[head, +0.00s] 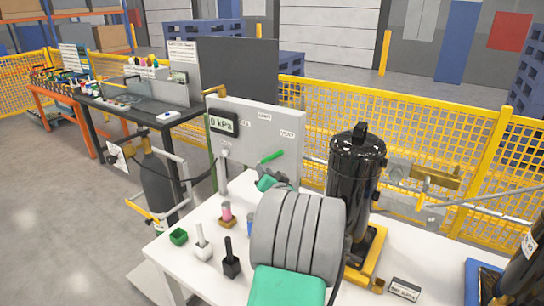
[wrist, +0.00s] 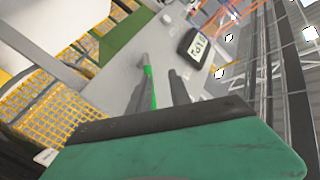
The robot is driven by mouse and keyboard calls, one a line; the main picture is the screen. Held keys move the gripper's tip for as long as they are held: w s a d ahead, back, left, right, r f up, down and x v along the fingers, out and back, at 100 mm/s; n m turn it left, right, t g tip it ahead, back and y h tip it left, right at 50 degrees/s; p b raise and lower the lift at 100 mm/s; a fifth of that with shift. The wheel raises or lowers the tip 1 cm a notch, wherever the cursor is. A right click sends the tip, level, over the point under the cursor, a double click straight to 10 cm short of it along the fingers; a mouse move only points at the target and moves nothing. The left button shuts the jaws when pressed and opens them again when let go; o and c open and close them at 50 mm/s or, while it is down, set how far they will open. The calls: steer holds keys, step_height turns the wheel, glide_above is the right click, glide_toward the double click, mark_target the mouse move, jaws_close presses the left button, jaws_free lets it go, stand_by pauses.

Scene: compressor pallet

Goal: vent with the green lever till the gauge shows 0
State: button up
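The green lever (head: 272,157) is on the pale panel (head: 255,128) and slants up to the right in the head view. The gauge (head: 222,122) at the panel's upper left reads "0 kPa". My gripper (head: 268,178) is just below the lever, partly hidden by my arm. In the wrist view my gripper's two grey fingers (wrist: 161,88) stand apart, with the green lever (wrist: 149,85) showing between them, close to the left finger. I cannot tell whether they touch. The gauge (wrist: 196,43) also shows there, tilted and hard to read.
A black cylinder tank (head: 356,180) stands right of the panel on a yellow base. Small green, white, pink and black items stand on the white table (head: 185,262). A dark grey cylinder (head: 158,190) stands left of the table. Yellow mesh fencing (head: 430,150) runs behind.

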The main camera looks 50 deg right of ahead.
mark_target(272, 157)
steer(key=shift+m+h, duration=0.7)
steer(key=shift+m, duration=0.1)
steer(key=s+d, duration=0.1)
steer(key=s+d+r, duration=0.1)
steer(key=d, duration=0.1)
steer(key=shift+s+d, duration=0.3)
steer(key=p+x, duration=0.2)
steer(key=x, duration=0.5)
steer(key=shift+w+f, duration=0.1)
steer(key=shift+w, duration=0.05)
steer(key=shift+c, duration=0.3)
jaws_close()
